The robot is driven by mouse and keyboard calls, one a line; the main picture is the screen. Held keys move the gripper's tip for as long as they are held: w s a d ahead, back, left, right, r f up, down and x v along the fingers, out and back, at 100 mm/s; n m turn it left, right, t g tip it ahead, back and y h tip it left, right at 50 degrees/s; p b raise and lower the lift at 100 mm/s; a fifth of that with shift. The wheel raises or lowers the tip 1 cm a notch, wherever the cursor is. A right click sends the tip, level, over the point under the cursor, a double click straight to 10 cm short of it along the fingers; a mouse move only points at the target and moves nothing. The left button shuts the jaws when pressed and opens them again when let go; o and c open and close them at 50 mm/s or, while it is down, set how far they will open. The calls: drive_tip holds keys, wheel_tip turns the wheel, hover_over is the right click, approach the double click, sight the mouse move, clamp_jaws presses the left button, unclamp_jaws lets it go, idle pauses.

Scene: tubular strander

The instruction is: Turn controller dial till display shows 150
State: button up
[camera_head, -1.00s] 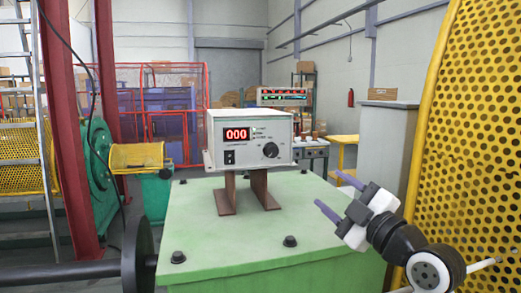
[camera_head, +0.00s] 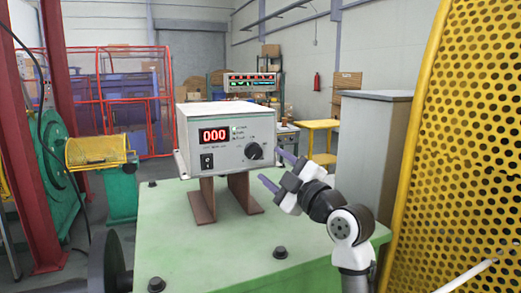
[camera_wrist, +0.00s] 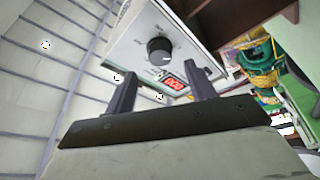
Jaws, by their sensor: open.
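The controller (camera_head: 226,172) is a white box with a red display (camera_head: 214,135) that reads 000. Its black dial (camera_head: 254,151) is at the right of the front face, with a black switch at the lower left. My gripper (camera_head: 272,169) is open and empty, just right of the dial, with its two purple-grey fingers pointing toward the box. In the wrist view the dial (camera_wrist: 160,50) shows beyond and between the open fingers (camera_wrist: 161,88), apart from them. The display also shows there (camera_wrist: 173,84), seen tilted.
The controller stands on brown metal supports (camera_head: 236,192) on a green bolted block (camera_head: 185,235). A yellow perforated guard (camera_head: 465,150) rises close at the right. A grey cabinet (camera_head: 372,150) stands behind my arm.

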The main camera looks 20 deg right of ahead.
sight(257, 155)
drive_tip(key=p+x, duration=0.1)
drive_tip(key=x, duration=0.4)
drive_tip(key=shift+w+a+r+p, duration=0.1)
drive_tip(key=shift+w+p, duration=0.25)
drive_tip(key=c, duration=1)
drive_tip(key=shift+m, duration=0.3)
